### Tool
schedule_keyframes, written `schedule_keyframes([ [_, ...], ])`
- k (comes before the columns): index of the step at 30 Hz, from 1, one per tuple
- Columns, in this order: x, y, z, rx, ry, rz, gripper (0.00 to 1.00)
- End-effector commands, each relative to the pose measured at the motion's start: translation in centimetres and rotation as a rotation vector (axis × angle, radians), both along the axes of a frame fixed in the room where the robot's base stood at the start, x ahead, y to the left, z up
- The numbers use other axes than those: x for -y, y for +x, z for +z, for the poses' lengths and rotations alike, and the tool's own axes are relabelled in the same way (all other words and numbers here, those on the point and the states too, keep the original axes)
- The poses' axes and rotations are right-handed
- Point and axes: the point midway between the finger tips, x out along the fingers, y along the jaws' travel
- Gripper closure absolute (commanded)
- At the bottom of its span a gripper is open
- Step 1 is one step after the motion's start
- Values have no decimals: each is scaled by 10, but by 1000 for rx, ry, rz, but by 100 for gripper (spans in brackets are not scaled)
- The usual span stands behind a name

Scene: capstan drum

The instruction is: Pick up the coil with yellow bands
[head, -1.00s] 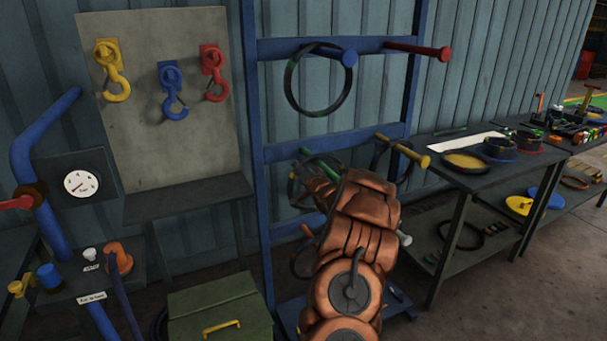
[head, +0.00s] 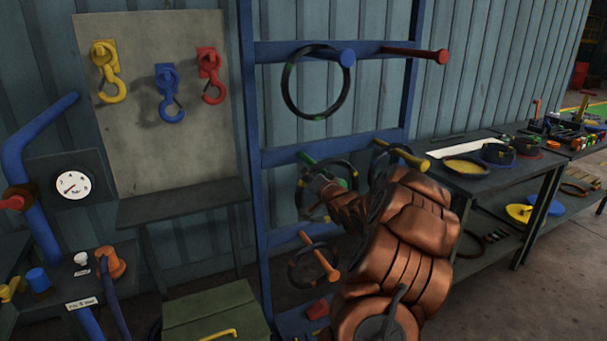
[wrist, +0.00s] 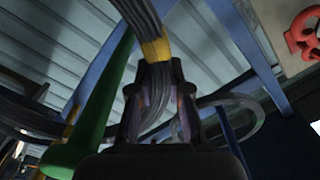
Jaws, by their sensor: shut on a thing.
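The coil with yellow bands (head: 343,183) is a dark ring at the middle left peg of the blue rack. In the wrist view its dark strands and a yellow band (wrist: 155,50) run down between my fingers. My gripper (wrist: 158,78) is shut on the coil just by that band. In the head view my gripper (head: 323,190) is at the coil, partly hidden by my arm. The green peg (wrist: 95,120) lies left of my fingers in the wrist view. I cannot tell whether the coil still rests on it.
The blue rack (head: 257,150) has other coils: one on the blue peg (head: 347,58), one by the yellow peg (head: 405,155), one by the orange peg (head: 325,262). A hook board (head: 145,130) stands left, a table (head: 490,175) right. A green box (head: 210,315) is below.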

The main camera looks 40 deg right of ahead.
Motion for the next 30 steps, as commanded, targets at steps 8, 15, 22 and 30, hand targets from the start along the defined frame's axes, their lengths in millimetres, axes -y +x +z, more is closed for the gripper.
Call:
schedule_keyframes([
  [8,-14,-46,2,4,-7,-2,100],
  [15,-24,-71,1,2,-5,-1,100],
  [22,-28,-81,3,3,-8,-1,100],
  [30,-28,-82,3,4,-7,0,100],
])
